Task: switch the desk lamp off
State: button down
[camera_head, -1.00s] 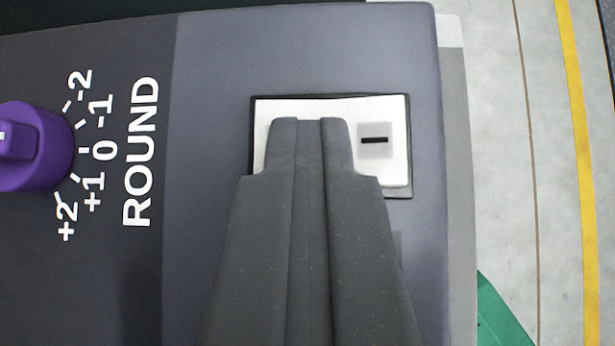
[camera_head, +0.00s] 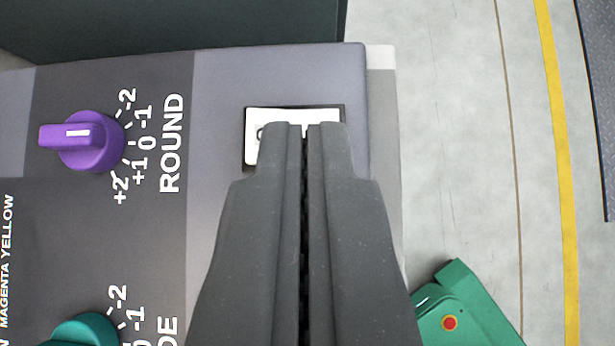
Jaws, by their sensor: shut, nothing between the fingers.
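A white rocker switch (camera_head: 280,115) sits in a dark frame on the grey panel, in the upper middle of the head view. Part of a round mark shows on its left half, beside my fingertips. My gripper (camera_head: 305,127) is shut and empty, with its two fingers side by side and a thin dark seam between them. Its tips overlap the lower and right part of the switch in the picture and hide it. I cannot tell whether they touch it, or which half is pressed in. No desk lamp is in view.
A purple knob (camera_head: 88,141) with a ROUND scale stands on the panel at left. A teal knob (camera_head: 82,330) is at lower left. A green box (camera_head: 470,305) with a red button is at lower right. Grey floor with a yellow line (camera_head: 556,150) lies at right.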

jog(key=v, duration=0.7)
jog(key=shift+s+p, duration=0.2)
jog(key=shift+p, duration=0.25)
jog(key=shift+r, duration=0.15)
jog(key=s+d+r+n+t+y, duration=0.1)
jog(key=s+r, duration=0.4)
jog(key=r, duration=0.5)
jog(key=s+d+r+n+t+y, duration=0.2)
jog(key=s+r+n+t, duration=0.2)
jog(key=r, duration=0.6)
jog(key=s+d+r+n+t+y, duration=0.1)
jog(key=s+d+r+n+t, duration=0.1)
jog(key=s+r, duration=0.4)
notch_tip(320, 180, up, 5)
jog(key=shift+s+n+t+y, duration=0.3)
jog(key=shift+s+t+y, duration=0.1)
